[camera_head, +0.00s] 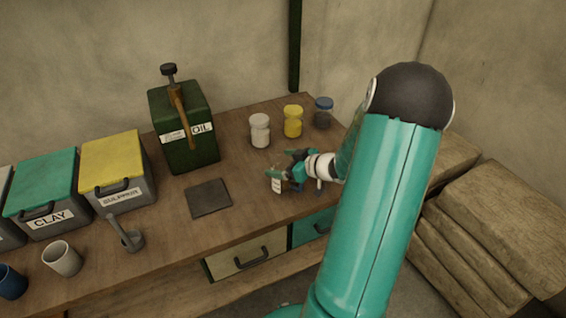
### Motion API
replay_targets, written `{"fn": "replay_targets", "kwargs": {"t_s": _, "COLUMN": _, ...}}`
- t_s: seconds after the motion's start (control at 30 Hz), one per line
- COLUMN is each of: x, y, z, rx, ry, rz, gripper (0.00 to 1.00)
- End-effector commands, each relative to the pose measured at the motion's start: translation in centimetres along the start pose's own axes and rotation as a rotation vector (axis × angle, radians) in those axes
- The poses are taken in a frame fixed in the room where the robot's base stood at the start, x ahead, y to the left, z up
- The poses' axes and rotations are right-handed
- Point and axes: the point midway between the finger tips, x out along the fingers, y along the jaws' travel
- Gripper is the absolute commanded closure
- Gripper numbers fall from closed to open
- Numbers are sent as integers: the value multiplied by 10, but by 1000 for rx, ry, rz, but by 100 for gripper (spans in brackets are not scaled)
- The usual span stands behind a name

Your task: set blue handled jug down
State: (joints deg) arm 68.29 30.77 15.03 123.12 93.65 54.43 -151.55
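My gripper (287,174) is low over the right part of the wooden workbench (235,215), near its front edge. Its teal fingers are around or right beside a small thing with a white label-like face and dark blue parts. That thing is mostly hidden by the gripper. I cannot tell for sure whether it is the blue handled jug, whether the fingers are shut on it, or whether it touches the bench. A blue cup (11,283) stands at the far left, cut by the picture edge; no handle shows on it.
A dark square mat (208,198) lies left of my gripper.

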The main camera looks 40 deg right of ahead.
Motion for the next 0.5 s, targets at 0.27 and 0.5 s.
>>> {"fn": "replay_targets", "kwargs": {"t_s": 0.27, "x": -4, "y": 0, "z": -3, "rx": 0, "ry": 0, "rz": 2, "gripper": 12}}
{"fn": "replay_targets", "kwargs": {"t_s": 0.5, "x": -45, "y": 1, "z": -3, "rx": -1, "ry": -1, "rz": 4, "gripper": 12}}
